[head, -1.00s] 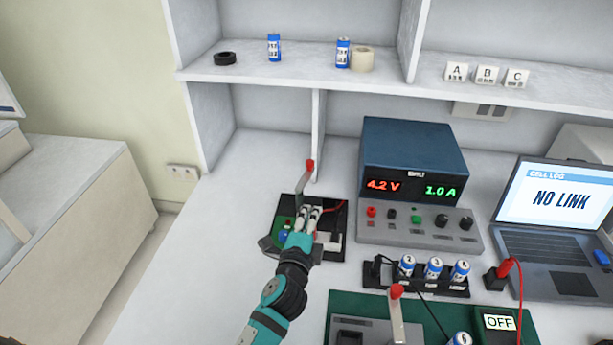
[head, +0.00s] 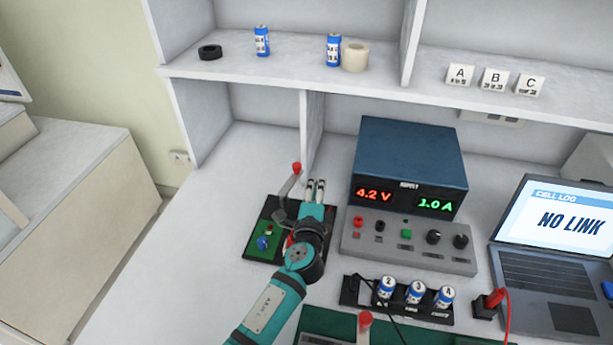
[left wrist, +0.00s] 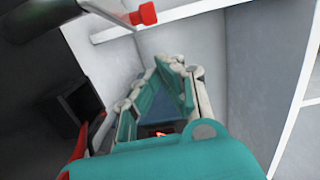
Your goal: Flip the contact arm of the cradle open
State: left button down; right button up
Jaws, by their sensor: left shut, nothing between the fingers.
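A black-based unit (head: 262,256) with a green board and a blue part stands left of the power supply. Its grey contact arm (head: 287,190) stands raised, tilted, with a red tip (head: 296,168). My left gripper (head: 316,182) is shut and empty, just right of this arm in the head view; I cannot tell if they touch. My wrist hides the unit's right side. In the left wrist view the red tip (left wrist: 145,13) is at the top, beyond the shut fingers (left wrist: 166,64). A second red tip (head: 365,319) shows at the bottom of the head view. My right gripper is not in view.
The power supply (head: 410,165) stands right of my left gripper, and a shelf divider (head: 312,125) behind it. A black rack (head: 432,311) holding blue cells, a laptop (head: 555,250) and a green mat (head: 318,322) are to the right and front. The bench at left is clear.

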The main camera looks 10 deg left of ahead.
aim_at(291, 178)
pick_arm(q)
jog(key=w+a, duration=0.2)
jog(key=a, duration=0.1)
jog(key=shift+w+a+f, duration=0.1)
jog(key=shift+w+a, duration=0.05)
jog(key=shift+w, duration=0.15)
jog(key=shift+w+a+f+n+y+b, duration=0.2)
jog(key=shift+w+a+n+y+b, duration=0.2)
jog(key=shift+y+b, duration=0.25)
jog(key=shift+w+a+r, duration=0.1)
jog(key=shift+w+a, duration=0.05)
jog(key=shift+a, duration=0.1)
jog(key=shift+r, duration=0.15)
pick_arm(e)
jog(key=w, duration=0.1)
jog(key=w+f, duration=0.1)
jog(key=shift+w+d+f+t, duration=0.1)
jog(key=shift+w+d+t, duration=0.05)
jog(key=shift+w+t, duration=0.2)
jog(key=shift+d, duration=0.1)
